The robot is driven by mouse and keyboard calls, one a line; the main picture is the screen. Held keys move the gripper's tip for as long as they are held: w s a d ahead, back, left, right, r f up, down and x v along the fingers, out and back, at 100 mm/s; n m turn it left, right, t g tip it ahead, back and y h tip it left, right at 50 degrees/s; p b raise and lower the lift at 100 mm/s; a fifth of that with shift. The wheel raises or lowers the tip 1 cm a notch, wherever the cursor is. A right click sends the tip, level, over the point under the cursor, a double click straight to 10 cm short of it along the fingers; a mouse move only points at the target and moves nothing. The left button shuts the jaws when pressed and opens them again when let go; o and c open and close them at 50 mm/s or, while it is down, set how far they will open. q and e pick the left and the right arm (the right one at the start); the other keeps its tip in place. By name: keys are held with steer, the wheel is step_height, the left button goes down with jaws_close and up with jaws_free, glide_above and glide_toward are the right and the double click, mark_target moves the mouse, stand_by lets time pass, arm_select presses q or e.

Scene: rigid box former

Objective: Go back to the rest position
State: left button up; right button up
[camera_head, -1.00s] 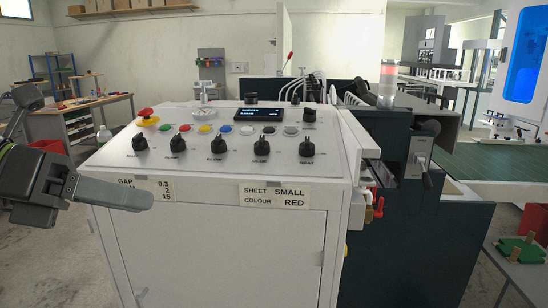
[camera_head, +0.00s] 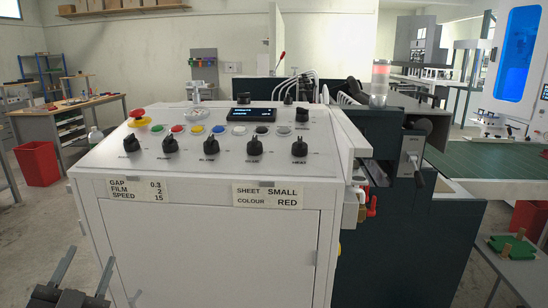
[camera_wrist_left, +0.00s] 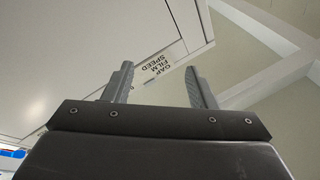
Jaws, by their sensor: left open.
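My left gripper (camera_head: 84,270) is low at the bottom left of the head view, in front of the white control cabinet (camera_head: 215,250) and apart from it. Its two grey fingers are spread and empty. In the left wrist view the open fingers (camera_wrist_left: 160,88) point up past the cabinet's label reading GAP, FILM, SPEED (camera_wrist_left: 157,66). My right gripper is not in the head view.
The cabinet top carries a row of black knobs (camera_head: 210,147), coloured buttons, a red emergency stop (camera_head: 138,115) and a small display (camera_head: 251,115). A red bin (camera_head: 38,163) and a workbench (camera_head: 75,118) stand at left. A green conveyor (camera_head: 480,163) is at right.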

arm_select(q)
steer(key=s+a+f+n+g+y, duration=0.1)
steer(key=s+f+n+g, duration=0.15)
steer(key=f, duration=0.45)
steer(key=s+a+f+n+g+y, duration=0.1)
steer(key=s+a+f+g+y, duration=0.1)
steer(key=f+g, duration=0.3)
steer(key=s+d+f+n+g+h, duration=0.1)
steer(key=s+d+f+g+h, duration=0.3)
steer(key=s+f, duration=0.6)
steer(key=s+d+f+n+g+y, duration=0.1)
steer(key=s+f+n+g, duration=0.1)
steer(key=s+f+g, duration=0.6)
step_height(320, 180, down, 26)
steer(key=s+a, duration=0.2)
steer(key=s+d+f+p, duration=0.1)
steer(key=s+f, duration=1.4)
steer(key=shift+d+f+g+h, duration=0.3)
steer(key=shift+d+g+h, duration=0.1)
steer(key=shift+g, duration=0.05)
steer(key=shift+m, duration=0.25)
